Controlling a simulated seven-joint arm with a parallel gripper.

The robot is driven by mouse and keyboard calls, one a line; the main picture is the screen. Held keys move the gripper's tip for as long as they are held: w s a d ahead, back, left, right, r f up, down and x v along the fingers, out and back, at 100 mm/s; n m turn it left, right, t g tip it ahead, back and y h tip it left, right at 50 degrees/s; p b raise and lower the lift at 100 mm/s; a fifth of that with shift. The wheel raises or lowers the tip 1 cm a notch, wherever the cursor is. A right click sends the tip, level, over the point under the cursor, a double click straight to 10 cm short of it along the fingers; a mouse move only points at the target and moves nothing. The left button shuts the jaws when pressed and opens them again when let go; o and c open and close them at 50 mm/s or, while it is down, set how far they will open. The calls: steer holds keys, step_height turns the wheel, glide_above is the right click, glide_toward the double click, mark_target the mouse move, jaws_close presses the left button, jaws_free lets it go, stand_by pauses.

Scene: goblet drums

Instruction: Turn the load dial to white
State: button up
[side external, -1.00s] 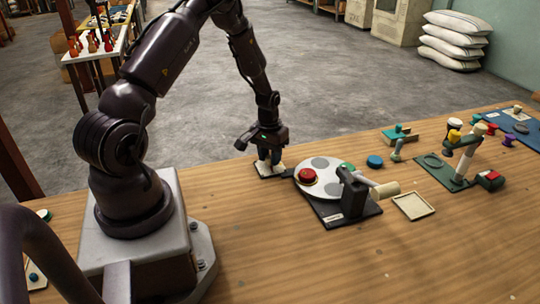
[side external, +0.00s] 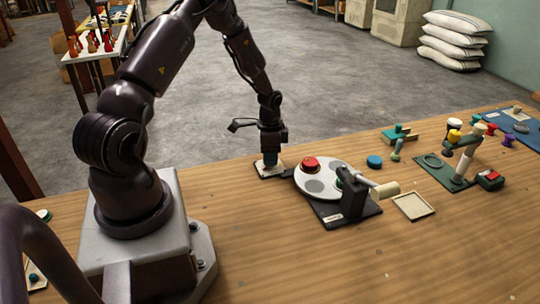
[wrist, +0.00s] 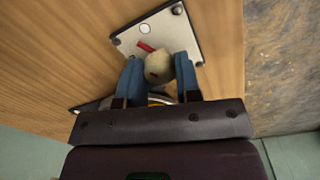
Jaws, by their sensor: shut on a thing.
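The load dial is a round beige knob (wrist: 158,66) on a small pale plate (wrist: 190,42) with dark edges. The plate also shows in the side view (side external: 262,174), at the far table edge. My gripper (wrist: 160,74) points down over it, its blue fingers shut on the knob from both sides. It also shows in the side view (side external: 270,161). A short red bar (wrist: 145,46) lies beside the knob, and a white dot (wrist: 144,29) sits on the plate just beyond it. I cannot tell exactly where the knob points.
Right of the dial is a white turntable (side external: 322,170) with grey spots, a red piece (side external: 311,164) and a green one, on a dark base with a black upright (side external: 353,196). A cream tray (side external: 414,206) and a blue disc (side external: 375,161) lie further right.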

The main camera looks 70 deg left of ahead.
steer(key=m, duration=0.5)
steer(key=shift+m, duration=0.3)
stand_by(0.4)
steer(key=o, duration=0.9)
steer(key=r, duration=1.3)
steer(key=shift+w+a, duration=0.15)
steer(key=shift+w, duration=0.05)
